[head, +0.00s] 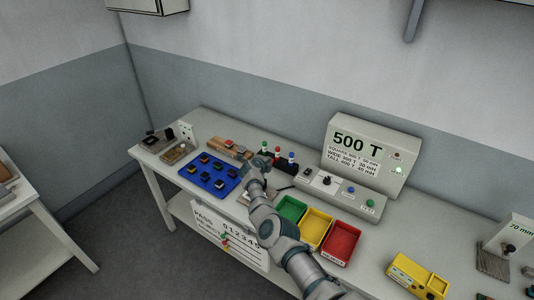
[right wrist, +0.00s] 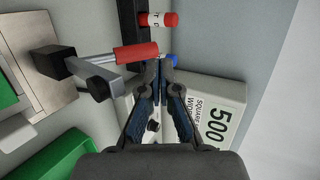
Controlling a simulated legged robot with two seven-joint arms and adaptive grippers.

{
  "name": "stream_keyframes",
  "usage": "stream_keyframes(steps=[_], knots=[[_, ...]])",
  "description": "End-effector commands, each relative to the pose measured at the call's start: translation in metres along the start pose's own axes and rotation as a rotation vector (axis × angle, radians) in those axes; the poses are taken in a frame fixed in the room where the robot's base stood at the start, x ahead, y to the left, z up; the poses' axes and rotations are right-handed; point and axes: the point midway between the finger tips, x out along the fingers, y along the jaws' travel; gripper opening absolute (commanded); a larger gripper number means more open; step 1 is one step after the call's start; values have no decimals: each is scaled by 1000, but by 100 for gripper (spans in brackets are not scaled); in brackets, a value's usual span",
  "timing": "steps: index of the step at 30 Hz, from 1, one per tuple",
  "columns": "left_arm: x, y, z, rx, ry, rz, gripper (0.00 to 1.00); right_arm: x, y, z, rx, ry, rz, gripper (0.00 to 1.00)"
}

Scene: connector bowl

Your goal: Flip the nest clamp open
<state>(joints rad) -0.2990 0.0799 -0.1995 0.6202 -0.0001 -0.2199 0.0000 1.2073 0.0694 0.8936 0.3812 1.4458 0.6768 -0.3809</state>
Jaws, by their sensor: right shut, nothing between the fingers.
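The nest clamp shows in the right wrist view as a red handle grip (right wrist: 135,53) on a metal lever, with black blocks (right wrist: 55,62) over a metal plate (right wrist: 50,95). My right gripper (right wrist: 164,66) is shut and empty, its fingertips close beside the end of the red grip. I cannot tell whether they touch it. In the head view my right gripper (head: 259,165) is over the bench near the nest plate (head: 248,199), and my arm hides most of the clamp. My left gripper is not in view.
A rack with coloured caps (head: 278,158) stands just behind the gripper; a red one (right wrist: 160,19) shows in the wrist view. Right are green (head: 290,209), yellow (head: 315,228) and red bins (head: 341,243), and the 500 T display (head: 362,150). A blue tray (head: 207,172) lies left.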

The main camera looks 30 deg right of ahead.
Motion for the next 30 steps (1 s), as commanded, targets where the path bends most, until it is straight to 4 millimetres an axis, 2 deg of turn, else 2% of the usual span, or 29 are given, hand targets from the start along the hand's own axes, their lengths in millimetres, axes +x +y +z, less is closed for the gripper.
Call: stream_keyframes(steps=[1,3,10,19,30], knots=[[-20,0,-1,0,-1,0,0,-12,-12,2,5,-2,-1,0],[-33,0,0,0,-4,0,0,-21,-17,2,6,-3,-3,0],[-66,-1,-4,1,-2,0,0,-54,-32,2,5,-1,-5,0],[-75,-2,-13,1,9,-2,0,-86,-47,-2,5,-3,-7,0],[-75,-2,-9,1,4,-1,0,-90,-49,-2,3,-2,-6,0]])
